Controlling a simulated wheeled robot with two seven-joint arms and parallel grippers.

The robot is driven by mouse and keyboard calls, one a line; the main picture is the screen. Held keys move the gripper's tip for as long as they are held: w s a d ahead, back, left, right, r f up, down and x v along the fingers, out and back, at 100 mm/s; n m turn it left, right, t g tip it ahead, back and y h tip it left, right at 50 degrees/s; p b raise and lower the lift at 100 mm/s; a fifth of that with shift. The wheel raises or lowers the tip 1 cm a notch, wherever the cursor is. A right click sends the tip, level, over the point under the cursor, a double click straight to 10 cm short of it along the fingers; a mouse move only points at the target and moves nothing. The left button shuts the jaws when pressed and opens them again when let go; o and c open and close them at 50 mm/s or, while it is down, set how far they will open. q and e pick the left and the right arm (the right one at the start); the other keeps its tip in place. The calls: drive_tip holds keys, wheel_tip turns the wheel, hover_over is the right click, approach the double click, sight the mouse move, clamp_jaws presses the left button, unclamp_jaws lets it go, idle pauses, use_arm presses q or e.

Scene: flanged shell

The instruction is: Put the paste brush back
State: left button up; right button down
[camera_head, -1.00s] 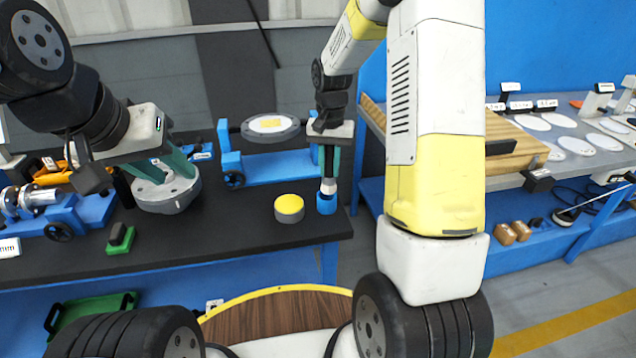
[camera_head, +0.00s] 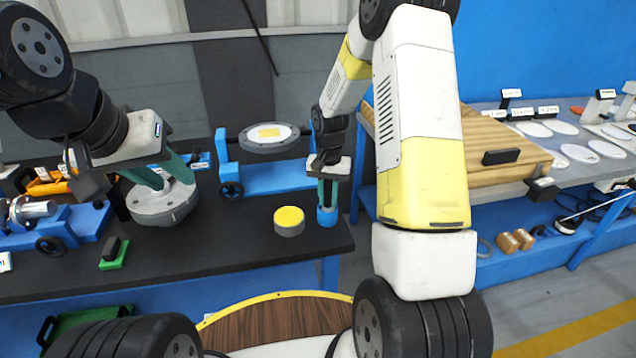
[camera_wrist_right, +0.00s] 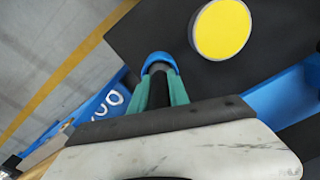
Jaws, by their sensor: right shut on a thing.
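My right gripper (camera_head: 328,190) points down at the bench's right end, its teal fingers shut on the paste brush. The brush shows in the right wrist view as a dark shaft (camera_wrist_right: 158,85) between the fingers. Its lower end is in or at the small blue holder (camera_head: 327,216), which also shows in the wrist view (camera_wrist_right: 161,59); the bristles are hidden. My left gripper (camera_head: 165,180) is at the hub of a grey round flanged part (camera_head: 163,208); its finger contact is unclear.
A yellow-topped round tin (camera_head: 289,220) stands just left of the holder. Behind it is a blue stand with a round plate (camera_head: 268,138). A green block (camera_head: 114,254) lies at the bench's front left. The black bench (camera_head: 225,245) is clear between them.

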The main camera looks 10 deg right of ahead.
drive_tip(key=c, duration=1.3)
unclamp_jaws()
drive_tip(key=shift+o, duration=0.2)
wheel_tip(320, 180, up, 12)
drive_tip(key=shift+f, duration=0.1)
drive_tip(key=s+a+r+n+t+y, duration=0.1)
drive_tip(key=s+r+n+t, duration=0.1)
drive_tip(key=s+r, duration=0.6)
drive_tip(key=s+a+r+n+t+y, duration=0.1)
drive_tip(key=s+r+t, duration=0.3)
drive_tip(key=s, duration=1.2)
wheel_tip(320, 180, up, 4)
drive_tip(key=shift+r+n, duration=0.25)
drive_tip(key=shift+n, duration=0.65)
drive_tip(key=shift+s+a, duration=0.1)
